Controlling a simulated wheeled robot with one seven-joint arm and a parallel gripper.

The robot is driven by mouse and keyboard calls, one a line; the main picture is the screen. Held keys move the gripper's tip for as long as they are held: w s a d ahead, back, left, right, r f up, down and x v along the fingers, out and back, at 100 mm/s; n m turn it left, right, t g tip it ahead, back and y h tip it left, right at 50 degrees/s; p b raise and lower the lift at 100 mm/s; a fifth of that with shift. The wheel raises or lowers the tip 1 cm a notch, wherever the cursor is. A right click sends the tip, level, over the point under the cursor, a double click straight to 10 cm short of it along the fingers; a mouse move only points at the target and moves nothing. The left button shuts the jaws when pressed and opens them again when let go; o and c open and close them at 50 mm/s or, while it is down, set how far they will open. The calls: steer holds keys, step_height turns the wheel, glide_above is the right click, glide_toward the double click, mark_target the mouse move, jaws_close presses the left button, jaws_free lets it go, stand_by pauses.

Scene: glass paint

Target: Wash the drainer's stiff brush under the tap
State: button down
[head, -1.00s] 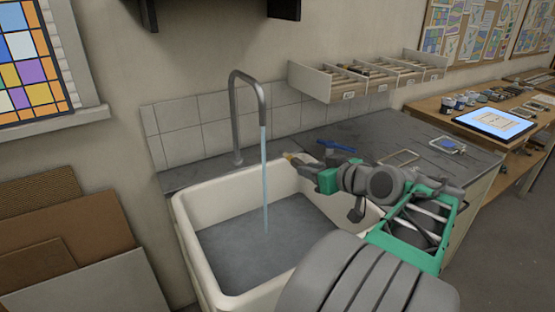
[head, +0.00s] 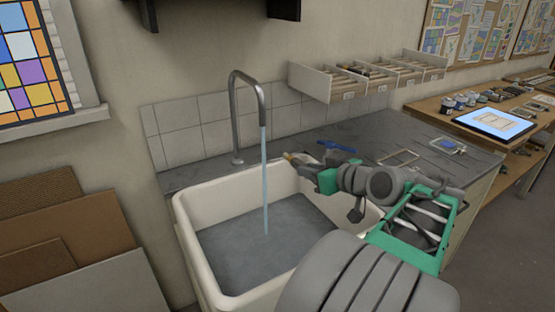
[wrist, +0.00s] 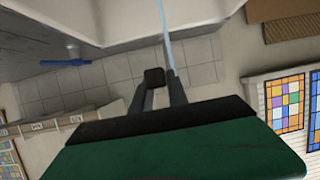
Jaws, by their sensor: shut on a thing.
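My gripper (head: 304,164) is shut on the brush (head: 290,156), whose tan end shows just past the fingertips above the sink's back right rim. Most of the brush is hidden by the fingers. In the wrist view my gripper (wrist: 160,84) has a dark, squarish piece between its fingers, with the water running close beyond. A thin stream of water (head: 265,185) falls from the tap (head: 235,110) into the white sink (head: 190,235). The brush is to the right of the stream and looks apart from it, though depth is hard to judge.
A blue tool (head: 337,146) lies on the grey counter (head: 375,138) right of the sink. Wooden frames, a tablet (head: 494,123) and small pots are further right. A compartment rack (head: 330,92) is on the wall above the counter. Boards (head: 75,230) lean at left.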

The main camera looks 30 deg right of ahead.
steer(key=s+d+r+p, duration=0.1)
steer(key=s+r+p, duration=0.1)
steer(key=s+r, duration=0.2)
steer(key=shift+s+d, duration=0.35)
stand_by(0.4)
